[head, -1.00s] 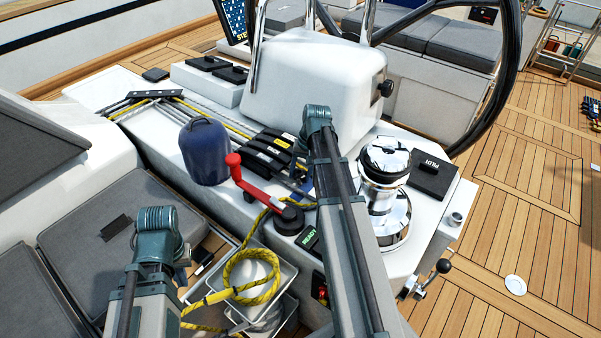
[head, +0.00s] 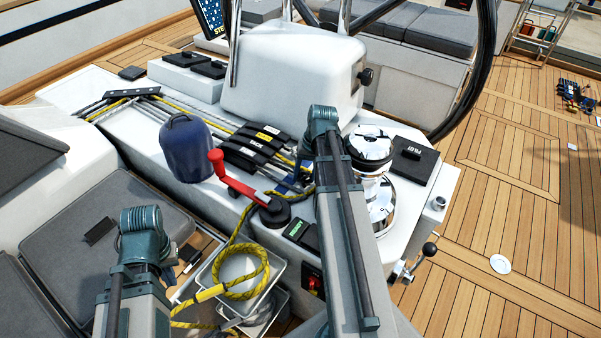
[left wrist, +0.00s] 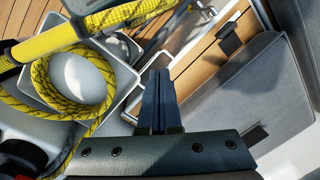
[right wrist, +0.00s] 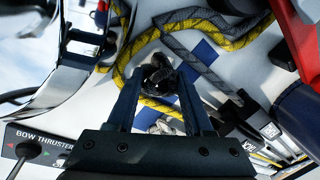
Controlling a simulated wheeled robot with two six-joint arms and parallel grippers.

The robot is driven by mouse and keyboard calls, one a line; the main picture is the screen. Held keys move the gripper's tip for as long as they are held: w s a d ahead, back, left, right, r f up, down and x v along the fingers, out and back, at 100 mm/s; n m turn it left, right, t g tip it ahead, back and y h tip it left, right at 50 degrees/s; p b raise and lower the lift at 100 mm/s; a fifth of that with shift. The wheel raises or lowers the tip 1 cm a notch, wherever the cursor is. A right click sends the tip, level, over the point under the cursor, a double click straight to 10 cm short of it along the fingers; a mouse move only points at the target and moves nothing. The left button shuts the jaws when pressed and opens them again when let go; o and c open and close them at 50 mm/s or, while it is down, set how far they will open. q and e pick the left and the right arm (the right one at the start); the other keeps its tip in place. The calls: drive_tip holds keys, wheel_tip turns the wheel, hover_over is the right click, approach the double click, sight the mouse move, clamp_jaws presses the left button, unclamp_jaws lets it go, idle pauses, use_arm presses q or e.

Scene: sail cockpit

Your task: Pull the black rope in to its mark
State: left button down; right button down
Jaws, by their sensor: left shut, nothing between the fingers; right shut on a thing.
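The black rope (right wrist: 186,56), dark grey and flecked, runs in loops over the white deck in the right wrist view. My right gripper (right wrist: 160,80) is shut on a dark bunched bit of rope, apparently this one. In the head view my right arm hides those fingertips. The chrome winch (head: 372,170) stands right of my right arm. My left gripper (left wrist: 160,76) is shut and empty, beside the rope bin.
A yellow rope (head: 262,272) is coiled over the white bin (head: 205,272) below the deck. A red winch handle (head: 240,187), black clutches (head: 255,146) and a blue cover (head: 186,148) stand left of my right arm. A pilot box (head: 413,160) lies right of the winch.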

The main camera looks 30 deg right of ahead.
drive_tip(key=shift+c, duration=1.5)
unclamp_jaws()
wheel_tip(320, 180, up, 14)
drive_tip(key=s+d+p, duration=0.1)
drive_tip(key=d+p, duration=0.1)
drive_tip(key=p, duration=1.1)
drive_tip(key=shift+s+d+f+p, duration=0.15)
drive_tip(key=shift+s+f+p, duration=0.05)
drive_tip(key=shift+s+p, duration=0.1)
drive_tip(key=s+a+n+h, duration=0.1)
drive_tip(key=s+a+n, duration=0.1)
drive_tip(key=a, duration=1)
drive_tip(key=s+a+n+g+h, duration=0.1)
drive_tip(key=s+a+n, duration=0.2)
drive_tip(key=a, duration=0.9)
drive_tip(key=s+a+n+h, duration=0.1)
drive_tip(key=a+n, duration=0.4)
drive_tip(key=a, duration=0.7)
drive_tip(key=shift+s+f+n, duration=0.15)
drive_tip(key=shift+s+n, duration=0.15)
drive_tip(key=shift+s, duration=0.45)
